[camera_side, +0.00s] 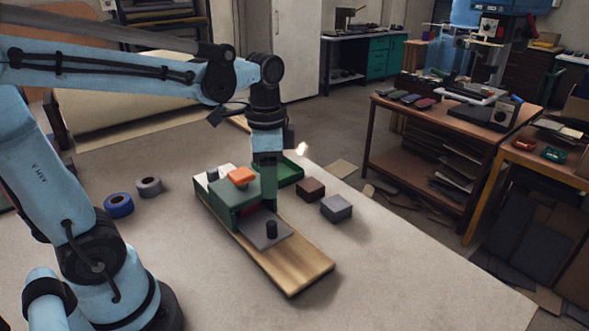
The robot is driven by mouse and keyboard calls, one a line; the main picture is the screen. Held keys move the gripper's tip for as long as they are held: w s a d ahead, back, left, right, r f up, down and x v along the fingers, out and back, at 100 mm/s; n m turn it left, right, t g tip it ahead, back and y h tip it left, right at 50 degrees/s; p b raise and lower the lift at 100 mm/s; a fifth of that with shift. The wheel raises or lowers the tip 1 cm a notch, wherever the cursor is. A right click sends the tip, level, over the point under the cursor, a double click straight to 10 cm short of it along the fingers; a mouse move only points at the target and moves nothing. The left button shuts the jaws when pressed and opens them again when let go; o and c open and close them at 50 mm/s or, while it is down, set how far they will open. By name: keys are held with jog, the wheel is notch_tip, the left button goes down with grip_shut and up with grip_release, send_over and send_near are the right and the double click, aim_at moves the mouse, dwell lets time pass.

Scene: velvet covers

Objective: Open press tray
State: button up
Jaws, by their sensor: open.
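The press has a green body (233,196) with an orange piece (241,176) on top, and stands on a long wooden board (289,265). Its flat grey tray (262,237) lies at the front of the green body, over the board. A black upright knob (271,229) stands on the tray. My gripper (265,176) points down at the right side of the green body, behind the knob and apart from it. It is open, with nothing seen held. Its fingertips are hard to make out against the press, and I cannot tell whether they touch it.
A green open box (291,170) lies behind the press. A brown block (311,188) and a grey block (336,208) sit to the right. Blue (119,205) and grey (149,187) tape rolls lie left. The pale tabletop (400,270) is clear at front right.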

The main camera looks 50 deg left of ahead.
aim_at(272, 223)
jog(key=shift+f, duration=5.95)
grip_shut()
